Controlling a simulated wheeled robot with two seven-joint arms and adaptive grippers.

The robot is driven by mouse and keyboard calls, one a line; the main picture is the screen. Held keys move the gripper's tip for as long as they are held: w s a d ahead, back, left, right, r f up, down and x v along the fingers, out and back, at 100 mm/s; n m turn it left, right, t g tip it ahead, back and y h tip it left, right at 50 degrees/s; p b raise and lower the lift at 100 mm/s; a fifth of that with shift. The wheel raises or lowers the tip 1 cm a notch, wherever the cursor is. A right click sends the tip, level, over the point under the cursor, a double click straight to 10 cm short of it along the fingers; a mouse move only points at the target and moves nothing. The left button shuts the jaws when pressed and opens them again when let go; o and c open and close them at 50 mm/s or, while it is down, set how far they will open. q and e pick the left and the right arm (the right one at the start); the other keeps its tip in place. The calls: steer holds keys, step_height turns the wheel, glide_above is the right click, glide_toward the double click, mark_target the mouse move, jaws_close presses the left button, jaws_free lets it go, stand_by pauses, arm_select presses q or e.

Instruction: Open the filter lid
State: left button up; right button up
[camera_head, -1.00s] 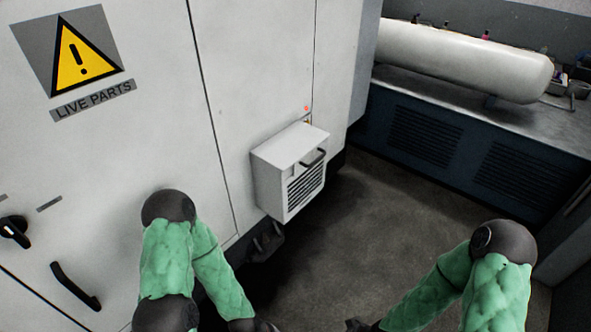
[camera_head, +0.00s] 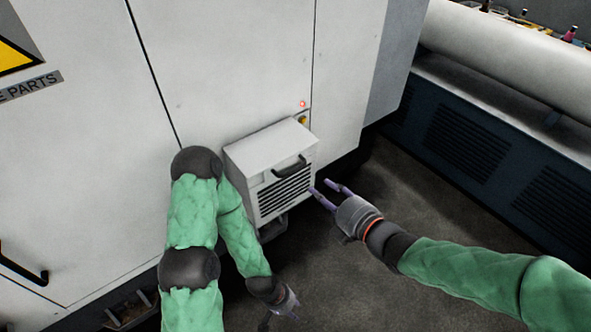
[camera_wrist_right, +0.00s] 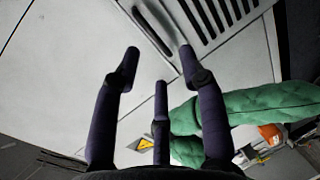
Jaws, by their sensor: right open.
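The filter box (camera_head: 262,147) is a white housing on the machine's side, and its front lid (camera_head: 268,198) has louvers and a dark bar handle (camera_head: 290,167). The lid looks shut. My right gripper (camera_head: 324,188) is open and empty, just right of the lid and a little below the handle. In the right wrist view, the open fingers (camera_wrist_right: 159,55) point toward the lid, with the handle (camera_wrist_right: 152,28) beyond the tips and not touched. My left gripper (camera_head: 282,310) hangs low below the box, partly cut off by the frame edge.
The white machine wall (camera_head: 80,150) fills the left, with a black door handle (camera_head: 25,268). A red light (camera_head: 303,103) shows above the box. A dark blue cabinet (camera_head: 470,140) with a white tank (camera_head: 510,50) stands right. Floor (camera_head: 345,290) between is clear.

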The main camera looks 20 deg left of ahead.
mark_target(294, 169)
steer(key=shift+n, duration=0.6)
steer(key=x, duration=0.3)
steer(key=r+b+x, duration=0.1)
steer(key=x, duration=0.3)
steer(key=a+r+b+x, duration=0.1)
steer(key=x, duration=0.2)
steer(key=shift+a+f, duration=0.1)
steer(key=shift+a, duration=0.1)
steer(key=shift+c, duration=0.3)
jaws_close()
